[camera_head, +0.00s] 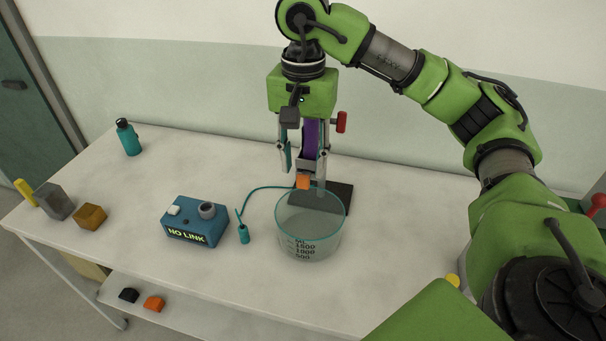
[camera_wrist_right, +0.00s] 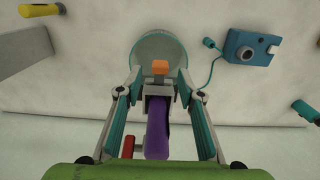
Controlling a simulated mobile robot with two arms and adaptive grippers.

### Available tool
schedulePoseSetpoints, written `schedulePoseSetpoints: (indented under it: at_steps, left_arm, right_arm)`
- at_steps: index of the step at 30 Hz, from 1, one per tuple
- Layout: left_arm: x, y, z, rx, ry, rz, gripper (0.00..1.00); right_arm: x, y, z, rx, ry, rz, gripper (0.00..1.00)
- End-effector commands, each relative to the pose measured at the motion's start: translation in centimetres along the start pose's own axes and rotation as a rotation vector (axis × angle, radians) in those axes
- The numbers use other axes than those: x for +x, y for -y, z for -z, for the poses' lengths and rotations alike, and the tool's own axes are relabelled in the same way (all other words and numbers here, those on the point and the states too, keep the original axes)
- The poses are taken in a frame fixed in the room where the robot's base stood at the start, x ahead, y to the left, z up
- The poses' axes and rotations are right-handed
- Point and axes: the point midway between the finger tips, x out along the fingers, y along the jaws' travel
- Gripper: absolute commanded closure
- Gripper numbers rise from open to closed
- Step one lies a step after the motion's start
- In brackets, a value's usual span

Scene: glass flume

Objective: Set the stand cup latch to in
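The stand has a dark base plate (camera_head: 336,194) on the table, a purple upright part (camera_head: 310,138) and a red knob (camera_head: 341,122) at its right side. A small orange block (camera_head: 303,181), which looks like the cup latch, sits low on the stand at the beaker's back rim. My right gripper (camera_head: 303,172) points down over the stand with its fingers apart. In the right wrist view the orange block (camera_wrist_right: 160,67) lies between the spread fingertips, with a gap on each side. The purple part (camera_wrist_right: 157,128) runs between the fingers. My left gripper is not in view.
A clear beaker (camera_head: 310,240) stands in front of the stand. A teal bottle (camera_head: 128,138), grey block (camera_head: 54,201) and ochre block (camera_head: 90,216) are at left.

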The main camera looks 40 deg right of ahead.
Motion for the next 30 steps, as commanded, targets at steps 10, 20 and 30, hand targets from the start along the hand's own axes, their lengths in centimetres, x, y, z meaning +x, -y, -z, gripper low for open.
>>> schedulePoseSetpoints:
  at_steps: [10, 20, 30]
  left_arm:
    - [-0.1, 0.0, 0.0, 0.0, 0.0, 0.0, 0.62]
    - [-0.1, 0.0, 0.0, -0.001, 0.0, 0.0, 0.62]
    - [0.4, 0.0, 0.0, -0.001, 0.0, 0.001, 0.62]
  right_arm:
    - [3.1, 0.0, 0.0, 0.0, 0.001, 0.0, 0.65]
    - [3.2, 0.0, 0.0, 0.0, 0.0, 0.0, 0.78]
    - [3.4, 0.1, 0.5, 0.001, -0.001, 0.002, 1.0]
